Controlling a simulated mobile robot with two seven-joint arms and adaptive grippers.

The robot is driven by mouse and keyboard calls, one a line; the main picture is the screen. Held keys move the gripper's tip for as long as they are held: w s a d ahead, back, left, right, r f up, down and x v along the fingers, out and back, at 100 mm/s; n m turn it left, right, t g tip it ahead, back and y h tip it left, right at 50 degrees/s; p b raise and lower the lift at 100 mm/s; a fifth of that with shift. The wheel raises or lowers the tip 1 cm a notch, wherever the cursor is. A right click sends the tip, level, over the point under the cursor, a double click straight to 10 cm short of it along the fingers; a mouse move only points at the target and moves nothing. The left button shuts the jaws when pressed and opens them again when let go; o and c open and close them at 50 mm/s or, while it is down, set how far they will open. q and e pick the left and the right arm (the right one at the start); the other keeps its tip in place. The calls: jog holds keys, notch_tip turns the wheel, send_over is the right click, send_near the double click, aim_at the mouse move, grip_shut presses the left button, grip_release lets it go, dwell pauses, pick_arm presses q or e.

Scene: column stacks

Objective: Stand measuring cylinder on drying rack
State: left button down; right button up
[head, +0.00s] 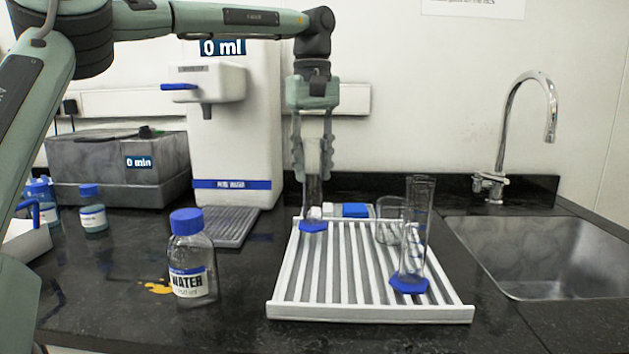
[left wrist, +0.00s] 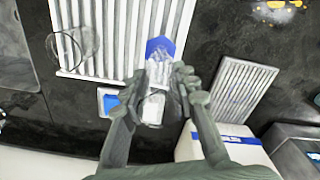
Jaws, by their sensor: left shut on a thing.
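A clear measuring cylinder with a blue base (head: 313,226) is upright in my left gripper (head: 312,176), whose fingers are closed around its tube. Its base is at the far left corner of the white slatted drying rack (head: 370,313); whether it touches the slats I cannot tell. The left wrist view shows the blue base (left wrist: 160,47) at the rack's edge (left wrist: 85,75), beyond the fingertips (left wrist: 158,80). A second, taller clear cylinder with a blue base (head: 409,286) stands upright on the rack's right side. My right gripper is not in view.
A glass beaker (head: 388,230) is at the rack's back right. A WATER bottle (head: 191,262) stands left of the rack, near a yellow spill (head: 157,287). A white dispenser (head: 238,130) with a grey drip tray (head: 225,227) is behind. A sink (head: 545,260) lies right. The rack's middle is clear.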

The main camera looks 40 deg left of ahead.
pick_arm(q)
jog(key=shift+f, duration=1.45)
jog(key=c, duration=1.2)
grip_release()
notch_tip(320, 180, up, 12)
jog(key=shift+r, duration=0.15)
